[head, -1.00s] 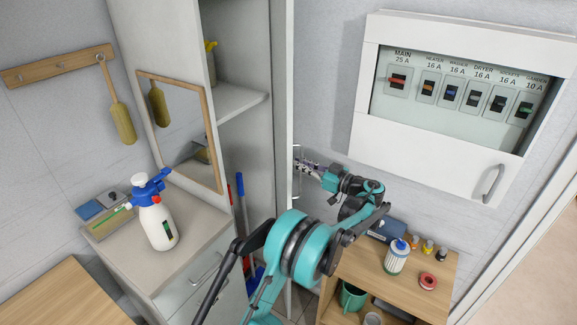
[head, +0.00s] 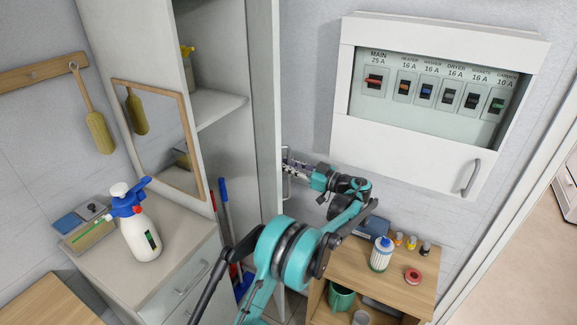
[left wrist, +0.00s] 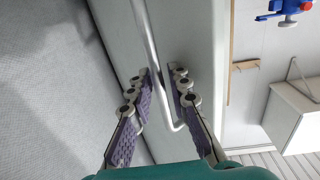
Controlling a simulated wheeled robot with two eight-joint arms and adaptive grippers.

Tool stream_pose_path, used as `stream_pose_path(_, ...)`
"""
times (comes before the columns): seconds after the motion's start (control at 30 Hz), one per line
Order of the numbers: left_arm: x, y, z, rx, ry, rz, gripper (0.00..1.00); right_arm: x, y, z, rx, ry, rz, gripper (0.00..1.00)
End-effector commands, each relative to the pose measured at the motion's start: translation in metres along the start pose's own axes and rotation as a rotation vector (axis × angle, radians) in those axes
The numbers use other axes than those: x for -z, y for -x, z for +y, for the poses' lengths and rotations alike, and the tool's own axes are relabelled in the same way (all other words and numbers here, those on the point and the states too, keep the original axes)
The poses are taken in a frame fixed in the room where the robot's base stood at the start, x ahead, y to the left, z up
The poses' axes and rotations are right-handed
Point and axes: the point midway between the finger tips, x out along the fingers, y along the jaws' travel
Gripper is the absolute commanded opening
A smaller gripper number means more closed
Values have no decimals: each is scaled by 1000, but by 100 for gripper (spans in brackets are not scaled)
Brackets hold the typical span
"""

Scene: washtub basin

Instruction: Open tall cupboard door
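The tall cupboard (head: 222,105) stands open in the head view, with a shelf and a yellow-topped item inside. Its door (head: 262,110) sticks out at the cupboard's right side. The bar handle (head: 286,180) is on the door's right-hand face and also shows in the left wrist view (left wrist: 152,45). My left gripper (head: 290,167) is at the handle. In the left wrist view its two purple-padded fingers (left wrist: 159,72) stand either side of the bar, with a visible gap between them. Firm contact with the bar cannot be made out. My right gripper is not in view.
A low wooden shelf unit (head: 395,288) with bottles and a red roll stands right of the door. A breaker box (head: 410,150) hangs above it. A white cabinet (head: 185,245) with a spray bottle (head: 138,228) is at left. Brooms stand inside the cupboard.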

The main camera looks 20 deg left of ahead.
Motion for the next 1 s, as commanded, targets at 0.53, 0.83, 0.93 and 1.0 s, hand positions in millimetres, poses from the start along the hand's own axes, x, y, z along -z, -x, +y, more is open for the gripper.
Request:
stream_pose_path(0.53, 0, 87, 1, -3, 0, 0, 18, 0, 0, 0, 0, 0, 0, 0)
stream_pose_path(0.83, 0, 118, 0, 0, 0, 0, 18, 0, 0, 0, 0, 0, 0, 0)
stream_pose_path(0.93, 0, 120, 0, 1, 0, 0, 18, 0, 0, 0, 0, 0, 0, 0)
stream_pose_path(1.0, 0, 120, 0, 1, 0, 0, 18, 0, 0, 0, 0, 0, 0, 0)
